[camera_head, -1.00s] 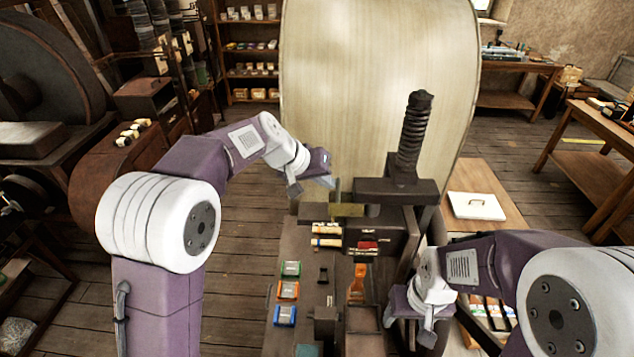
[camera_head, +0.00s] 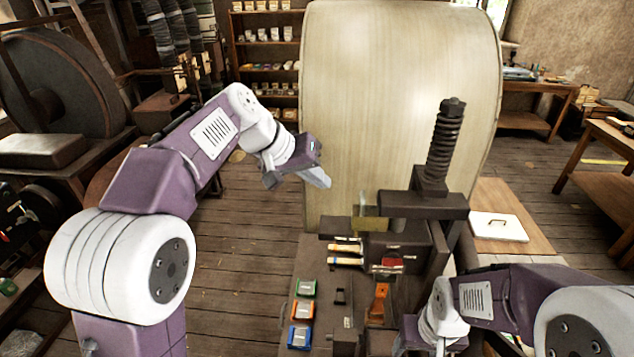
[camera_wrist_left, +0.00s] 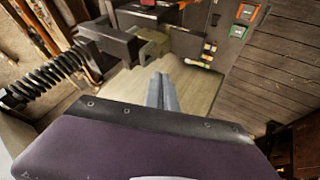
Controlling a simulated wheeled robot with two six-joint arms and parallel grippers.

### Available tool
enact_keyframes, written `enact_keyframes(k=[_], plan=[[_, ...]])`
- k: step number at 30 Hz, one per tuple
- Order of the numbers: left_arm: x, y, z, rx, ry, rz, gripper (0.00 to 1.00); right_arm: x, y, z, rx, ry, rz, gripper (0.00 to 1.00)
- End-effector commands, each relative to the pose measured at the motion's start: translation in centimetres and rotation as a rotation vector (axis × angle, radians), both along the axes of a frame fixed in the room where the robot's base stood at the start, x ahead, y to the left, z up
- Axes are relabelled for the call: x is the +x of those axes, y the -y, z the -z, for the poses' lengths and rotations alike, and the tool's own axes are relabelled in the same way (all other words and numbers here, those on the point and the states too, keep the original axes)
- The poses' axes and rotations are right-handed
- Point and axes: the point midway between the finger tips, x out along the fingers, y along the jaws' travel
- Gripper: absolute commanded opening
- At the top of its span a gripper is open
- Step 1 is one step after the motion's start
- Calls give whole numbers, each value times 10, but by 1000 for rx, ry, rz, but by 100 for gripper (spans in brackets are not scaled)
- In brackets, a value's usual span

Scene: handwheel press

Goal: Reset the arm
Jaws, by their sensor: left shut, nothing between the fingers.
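My left gripper (camera_head: 318,180) hangs in the air to the left of the press, in front of the big pale panel. Its fingers are together and empty; they also show closed in the left wrist view (camera_wrist_left: 162,92). The press (camera_head: 422,203) has a dark upright threaded screw (camera_head: 446,140) and a crossbar, with a brass-coloured block (camera_head: 370,224) at its left end. My left fingertips are apart from the block. My right arm comes in from the right, low beside the press; its fingers are mostly cut off by the bottom of the head view.
A white lidded case (camera_head: 498,226) lies on a board to the right. The tall pale panel (camera_head: 385,90) stands behind. Floor on the left is open.

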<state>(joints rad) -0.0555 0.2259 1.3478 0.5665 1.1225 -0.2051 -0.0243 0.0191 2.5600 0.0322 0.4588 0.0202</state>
Motion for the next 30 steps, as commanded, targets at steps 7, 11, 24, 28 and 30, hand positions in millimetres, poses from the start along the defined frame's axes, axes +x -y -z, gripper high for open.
enact_keyframes(k=[7,11,24,28,30], plan=[[-3,-3,-5,1,0,0,0,0,0,1,0,0,0,62],[-2,-3,-5,1,0,0,0,0,0,1,0,0,0,62],[-89,-58,259,186,-266,-91,0,0,-2,134,0,0,0,62],[-147,-92,351,315,-366,-130,0,0,-2,159,0,0,0,62],[-179,-108,387,379,-406,-137,0,0,-2,165,0,0,0,62]])
